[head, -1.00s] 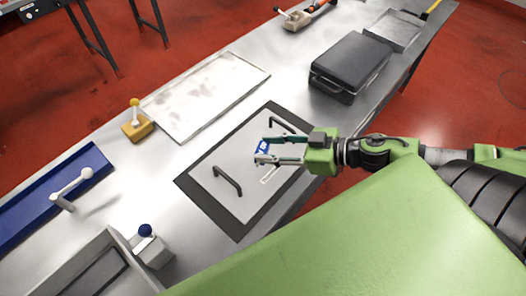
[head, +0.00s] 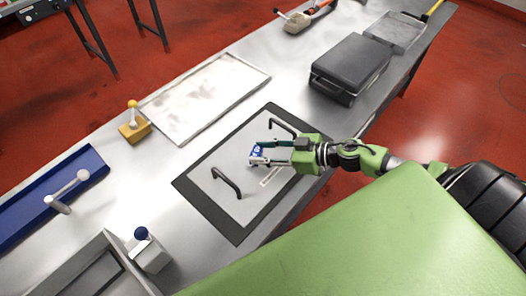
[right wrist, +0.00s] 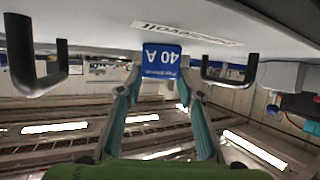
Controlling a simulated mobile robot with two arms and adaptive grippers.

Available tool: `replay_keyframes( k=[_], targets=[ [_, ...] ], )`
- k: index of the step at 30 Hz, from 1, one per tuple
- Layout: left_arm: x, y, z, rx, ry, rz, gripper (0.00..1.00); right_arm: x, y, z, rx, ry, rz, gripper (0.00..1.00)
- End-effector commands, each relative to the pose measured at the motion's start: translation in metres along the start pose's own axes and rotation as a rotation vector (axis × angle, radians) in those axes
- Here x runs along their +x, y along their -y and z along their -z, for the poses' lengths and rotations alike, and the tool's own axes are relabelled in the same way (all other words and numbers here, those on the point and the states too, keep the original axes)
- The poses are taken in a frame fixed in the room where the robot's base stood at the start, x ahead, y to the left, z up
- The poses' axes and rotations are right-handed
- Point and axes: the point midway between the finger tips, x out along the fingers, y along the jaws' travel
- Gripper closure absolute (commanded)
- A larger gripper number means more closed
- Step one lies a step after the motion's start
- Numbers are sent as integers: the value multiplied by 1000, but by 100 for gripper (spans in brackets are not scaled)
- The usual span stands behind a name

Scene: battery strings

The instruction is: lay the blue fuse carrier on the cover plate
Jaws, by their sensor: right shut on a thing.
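The cover plate (head: 215,172) is a light grey panel in a dark frame, with two black handles and a printed label strip. My right gripper (head: 264,152) reaches over it from the right, between the handles. It is shut on the blue fuse carrier (head: 256,151), which has a white part. In the right wrist view the blue fuse carrier (right wrist: 161,60), marked "40 A", sits between my right fingertips (right wrist: 159,76), close to the plate surface (right wrist: 110,22). I cannot tell whether it touches the plate. My left gripper is out of view.
A black case (head: 350,66) stands at the right of the plate on the steel bench. A white tray (head: 160,104), a yellow-knobbed block (head: 134,130), a blue-knobbed block (head: 150,255) and a blue tray (head: 30,207) lie around it. Black handles (right wrist: 232,72) rise either side of my fingers.

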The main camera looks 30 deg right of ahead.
Motion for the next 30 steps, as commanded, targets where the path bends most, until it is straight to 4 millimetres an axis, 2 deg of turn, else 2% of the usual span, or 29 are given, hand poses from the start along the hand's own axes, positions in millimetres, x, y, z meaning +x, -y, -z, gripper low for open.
replay_keyframes(
  k=[8,9,11,23,30],
  targets=[
    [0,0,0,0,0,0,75,0,0,-1,1,-1,-1,90],
    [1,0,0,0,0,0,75,1,0,-2,1,0,-1,63],
    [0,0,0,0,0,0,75,0,0,-2,1,0,-1,49],
    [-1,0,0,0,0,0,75,-1,0,2,-2,0,-1,49],
    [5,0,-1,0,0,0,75,-25,0,-2,1,5,0,49]
  ],
)
